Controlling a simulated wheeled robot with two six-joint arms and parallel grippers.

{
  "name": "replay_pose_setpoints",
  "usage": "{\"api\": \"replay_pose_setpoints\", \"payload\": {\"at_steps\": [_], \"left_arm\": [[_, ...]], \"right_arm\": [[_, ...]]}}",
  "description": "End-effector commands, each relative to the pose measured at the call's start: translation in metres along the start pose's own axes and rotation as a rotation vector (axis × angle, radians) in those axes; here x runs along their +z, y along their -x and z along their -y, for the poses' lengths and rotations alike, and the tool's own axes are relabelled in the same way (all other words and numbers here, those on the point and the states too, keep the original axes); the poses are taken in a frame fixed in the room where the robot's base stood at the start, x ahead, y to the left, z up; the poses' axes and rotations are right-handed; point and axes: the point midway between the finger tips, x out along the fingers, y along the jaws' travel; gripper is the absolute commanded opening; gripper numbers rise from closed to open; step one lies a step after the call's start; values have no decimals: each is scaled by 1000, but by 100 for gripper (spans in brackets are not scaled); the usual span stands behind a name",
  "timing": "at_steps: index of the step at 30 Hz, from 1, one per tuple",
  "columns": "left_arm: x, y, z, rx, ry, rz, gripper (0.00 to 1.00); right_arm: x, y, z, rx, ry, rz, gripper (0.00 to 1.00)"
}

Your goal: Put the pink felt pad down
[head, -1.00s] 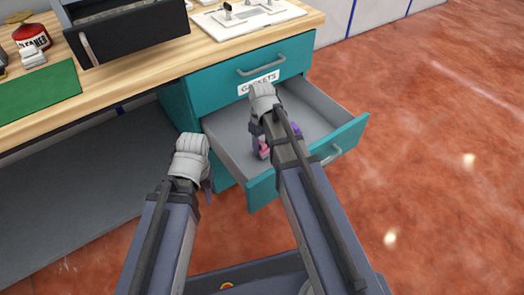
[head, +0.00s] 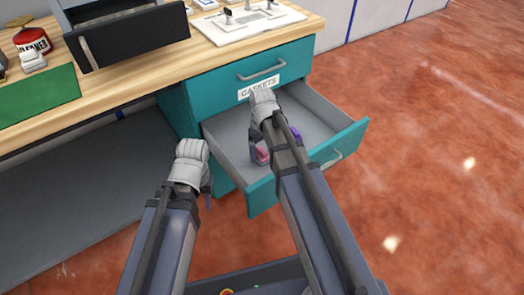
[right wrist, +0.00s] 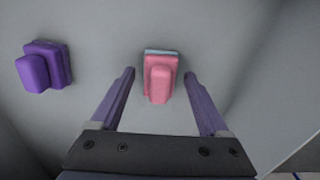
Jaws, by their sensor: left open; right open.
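The pink felt pad (right wrist: 160,80) lies on the floor of the open drawer, with a thin light-blue edge showing at its far side in the right wrist view. It also shows in the head view (head: 262,156), partly hidden by my right arm. My right gripper (right wrist: 160,85) is open above the drawer, its fingers apart on either side of the pad and not touching it. In the head view, my left gripper (head: 207,190) is outside the drawer, to its left, over the floor; it is open and empty.
The open teal drawer (head: 354,130) has a grey interior with free room at its back right. A purple pad (right wrist: 45,66) lies left of the pink one.

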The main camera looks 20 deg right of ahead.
Motion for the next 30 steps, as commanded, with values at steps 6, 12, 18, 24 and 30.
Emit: {"api": "replay_pose_setpoints", "payload": {"at_steps": [6,12,18,24,30], "left_arm": [[1,10,1,-1,1,0,45],[2,31,4,-3,5,2,45],[4,59,7,-6,10,4,45],[5,77,9,-5,13,4,45],[5,78,9,-4,13,4,45]], "right_arm": [[0,10,0,0,0,0,79],[0,32,0,0,0,0,79],[2,59,1,0,0,0,79],[2,78,1,0,0,0,79],[2,78,1,0,0,0,79]]}}
